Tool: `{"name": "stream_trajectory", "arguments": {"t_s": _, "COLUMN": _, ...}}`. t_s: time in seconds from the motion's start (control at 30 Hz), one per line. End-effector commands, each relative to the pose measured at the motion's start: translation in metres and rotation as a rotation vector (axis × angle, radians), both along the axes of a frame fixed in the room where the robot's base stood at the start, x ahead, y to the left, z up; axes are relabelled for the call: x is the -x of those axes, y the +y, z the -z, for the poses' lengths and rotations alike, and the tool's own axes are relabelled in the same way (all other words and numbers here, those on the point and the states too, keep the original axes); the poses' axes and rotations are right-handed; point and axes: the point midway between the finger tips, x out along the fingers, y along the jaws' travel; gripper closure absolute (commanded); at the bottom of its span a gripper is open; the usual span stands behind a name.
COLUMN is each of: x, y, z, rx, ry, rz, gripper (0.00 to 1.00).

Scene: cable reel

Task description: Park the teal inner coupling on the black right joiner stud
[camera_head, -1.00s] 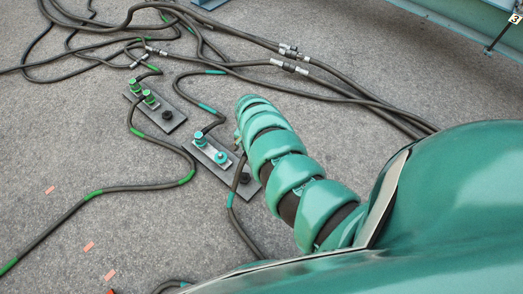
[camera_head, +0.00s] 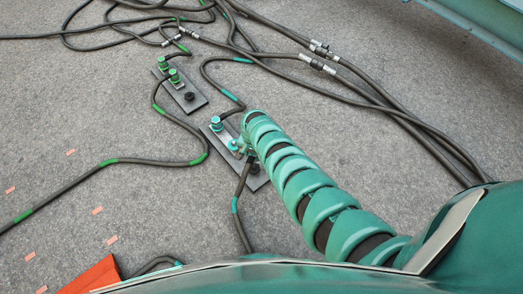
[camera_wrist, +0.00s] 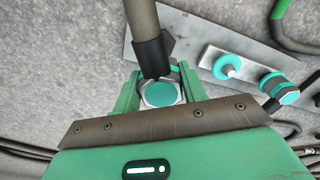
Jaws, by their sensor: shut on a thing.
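My gripper (camera_wrist: 160,78) is shut on the teal inner coupling (camera_wrist: 159,94), which shows a teal cap in a metal hex between the two green fingers. Its dark cable (camera_wrist: 143,22) runs up from a black sleeve. In the head view my gripper (camera_head: 246,147) is over the dark plate, largely hidden by my arm. The black stud (camera_head: 254,168) shows at the plate's near right end, close to the gripper. In the wrist view it is hidden behind the coupling and cable, so I cannot tell whether they touch. A bare teal-and-white stud (camera_wrist: 228,66) stands beside the gripper.
The teal outer coupling (camera_head: 216,123) stands at the plate's far end; the wrist view also shows it (camera_wrist: 280,88). A second plate (camera_head: 196,103) with green couplings lies beyond. Cables cross the floor behind. An orange object (camera_head: 92,277) lies at the lower left.

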Motion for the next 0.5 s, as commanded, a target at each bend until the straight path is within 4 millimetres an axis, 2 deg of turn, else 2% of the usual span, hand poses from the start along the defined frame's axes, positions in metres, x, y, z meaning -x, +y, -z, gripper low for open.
{"name": "stream_trajectory", "arguments": {"t_s": 0.27, "x": 0.001, "y": 0.005, "z": 0.008, "rx": 0.000, "ry": -0.002, "rz": -0.007, "gripper": 0.86}}
{"name": "stream_trajectory", "arguments": {"t_s": 0.5, "x": 0.001, "y": 0.005, "z": 0.031, "rx": 0.000, "ry": -0.002, "rz": -0.008, "gripper": 0.86}}
